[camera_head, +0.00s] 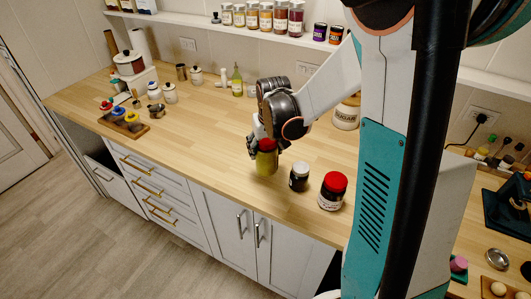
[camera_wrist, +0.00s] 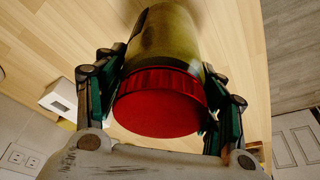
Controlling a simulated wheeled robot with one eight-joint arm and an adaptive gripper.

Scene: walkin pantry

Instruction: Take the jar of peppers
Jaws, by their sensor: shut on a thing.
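A jar with yellow-green contents and a red lid, which looks like the jar of peppers (camera_head: 266,162), is at the front part of the wooden counter. My gripper (camera_head: 264,143) comes from above and is shut on it. In the wrist view the red lid (camera_wrist: 160,103) faces the camera, with the fingers pressed on both sides of the jar. The jar looks upright. I cannot tell whether its base touches the counter. The fingers hide much of its upper part in the head view.
A small dark jar (camera_head: 299,178) and a larger dark jar with a red lid (camera_head: 332,191) stand just to the right, near the front edge. A sugar jar (camera_head: 347,113) is behind my arm. A wall shelf (camera_head: 220,29) holds several jars. The counter (camera_head: 210,130) left of my gripper is clear.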

